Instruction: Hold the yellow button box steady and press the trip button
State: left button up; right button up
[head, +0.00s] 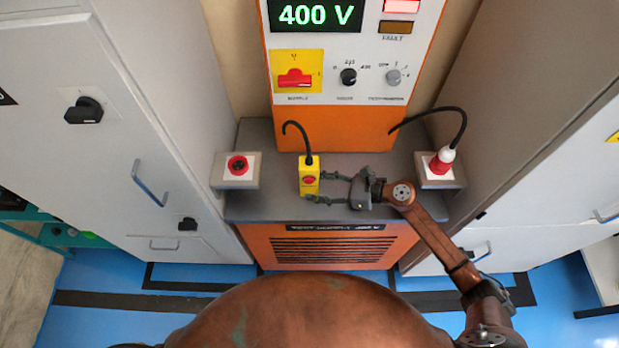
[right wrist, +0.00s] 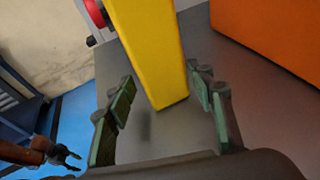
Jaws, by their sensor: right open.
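The yellow button box (head: 309,187) stands on the grey bench top, with a red round button (head: 310,181) on its face and a black cable rising from its top. My right gripper (head: 323,187) comes from the right with its jaws open, one finger on either side of the box.
A red button on a white plate (head: 238,166) is left on the bench (head: 270,208). A red-and-white plug (head: 441,160) with a black cable is on the right. The orange panel (head: 335,128) behind carries a 400 V display (head: 316,15). Grey cabinets flank both sides.

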jog(key=shift+w+a+f, duration=0.25)
jog(key=shift+a+f, duration=0.05)
jog(key=shift+a, duration=0.45)
pick_arm(q)
jog(key=shift+s+f, duration=0.15)
jog(key=shift+f, duration=0.15)
pick_arm(e)
jog(key=shift+c, duration=1)
pick_arm(q)
jog(key=shift+w, duration=0.2)
pick_arm(e)
jog(key=c, duration=0.5)
pick_arm(q)
jog(key=shift+w, duration=0.15)
jog(key=c, duration=0.6)
grip_shut()
